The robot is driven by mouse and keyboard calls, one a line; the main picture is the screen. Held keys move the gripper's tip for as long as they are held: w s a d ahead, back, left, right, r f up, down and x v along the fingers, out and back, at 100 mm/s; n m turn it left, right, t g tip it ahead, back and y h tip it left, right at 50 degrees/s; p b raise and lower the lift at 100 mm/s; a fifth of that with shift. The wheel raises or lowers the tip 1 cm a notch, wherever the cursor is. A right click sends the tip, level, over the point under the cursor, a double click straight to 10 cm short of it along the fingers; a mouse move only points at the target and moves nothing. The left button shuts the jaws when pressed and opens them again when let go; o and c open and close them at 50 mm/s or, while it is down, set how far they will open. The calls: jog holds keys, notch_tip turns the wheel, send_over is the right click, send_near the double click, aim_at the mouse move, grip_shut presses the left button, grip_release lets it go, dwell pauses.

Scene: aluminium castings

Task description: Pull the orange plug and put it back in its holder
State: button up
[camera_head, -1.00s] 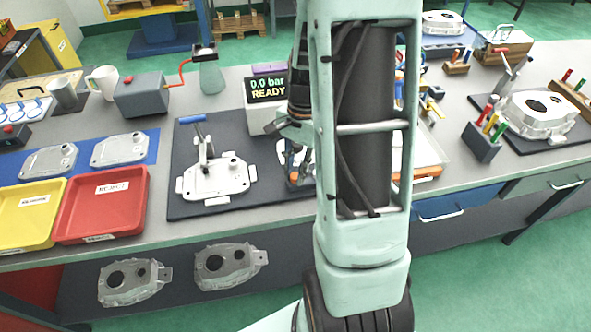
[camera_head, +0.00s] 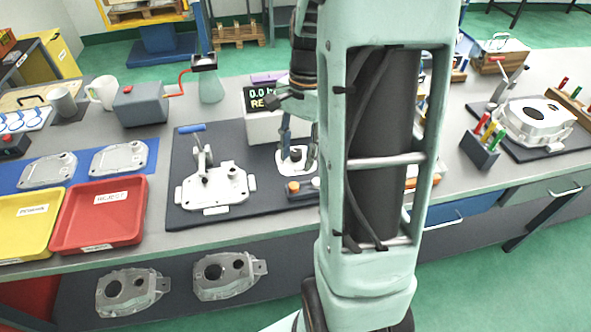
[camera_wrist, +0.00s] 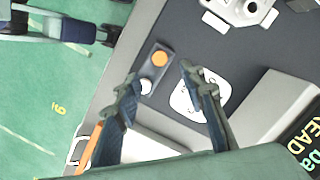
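The orange plug (camera_head: 293,186) stands in a small dark holder block (camera_head: 303,194) at the front right of the dark mat. In the wrist view the orange plug (camera_wrist: 160,58) sits at one end of the holder (camera_wrist: 151,73), with a white round spot near the other end. My gripper (camera_head: 298,152) is above the mat, behind the holder in the head view. In the wrist view my gripper (camera_wrist: 160,84) has its fingers spread with nothing between them. A light casting (camera_head: 214,188) with a blue-handled clamp (camera_head: 192,128) lies on the mat left of the holder.
A small white plate (camera_head: 289,160) lies near my gripper; it also shows in the wrist view (camera_wrist: 190,98). The display box (camera_head: 262,121) stands behind it. Red (camera_head: 100,228) and yellow (camera_head: 22,230) trays are at the left. My arm hides the bench to the right.

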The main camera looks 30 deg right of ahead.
jog(key=shift+w+d+r, duration=0.1)
jog(key=shift+d+r, duration=0.05)
jog(key=shift+r, duration=0.7)
jog(key=shift+d+r, duration=0.1)
jog(key=shift+r, duration=0.75)
